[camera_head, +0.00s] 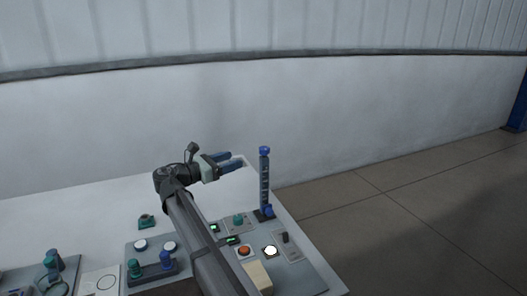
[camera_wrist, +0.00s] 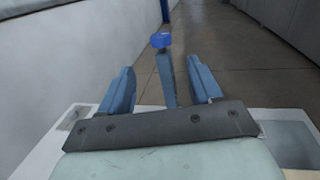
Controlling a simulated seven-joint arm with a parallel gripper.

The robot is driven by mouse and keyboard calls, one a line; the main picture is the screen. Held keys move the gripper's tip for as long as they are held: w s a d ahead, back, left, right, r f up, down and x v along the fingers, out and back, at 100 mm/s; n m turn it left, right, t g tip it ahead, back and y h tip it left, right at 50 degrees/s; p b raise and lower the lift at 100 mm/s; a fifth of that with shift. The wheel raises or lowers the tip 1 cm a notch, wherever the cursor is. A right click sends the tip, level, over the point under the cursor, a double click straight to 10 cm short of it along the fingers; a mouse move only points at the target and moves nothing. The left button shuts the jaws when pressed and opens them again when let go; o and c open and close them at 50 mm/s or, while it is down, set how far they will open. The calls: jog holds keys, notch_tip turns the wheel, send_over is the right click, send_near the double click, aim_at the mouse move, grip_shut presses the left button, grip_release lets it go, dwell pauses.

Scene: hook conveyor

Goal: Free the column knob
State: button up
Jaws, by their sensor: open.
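The column (camera_head: 264,180) is a dark upright post at the right rear of the table, with a blue knob (camera_head: 265,150) on top. In the wrist view the knob (camera_wrist: 161,40) and the bluish-grey column (camera_wrist: 167,78) appear ahead, in line with the gap between the fingers. My gripper (camera_head: 228,160) is open and empty, left of the column's upper part and pointing towards it. In the wrist view my gripper (camera_wrist: 163,88) has one finger on each side of the column's line of sight. Contact between the fingers and column does not show.
A panel (camera_head: 312,279) with an orange-red button (camera_head: 244,251), a lit white button (camera_head: 270,251) and a small lever (camera_head: 285,238) lies in front of the column. Blue and green pieces (camera_head: 150,265) stand at the left front. The table's right edge is close to the column.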

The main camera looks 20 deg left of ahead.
aim_at(264, 148)
jog(key=x, duration=1.3)
jog(key=shift+w+d, duration=0.2)
jog(key=shift+w, duration=0.05)
jog(key=c, duration=0.9)
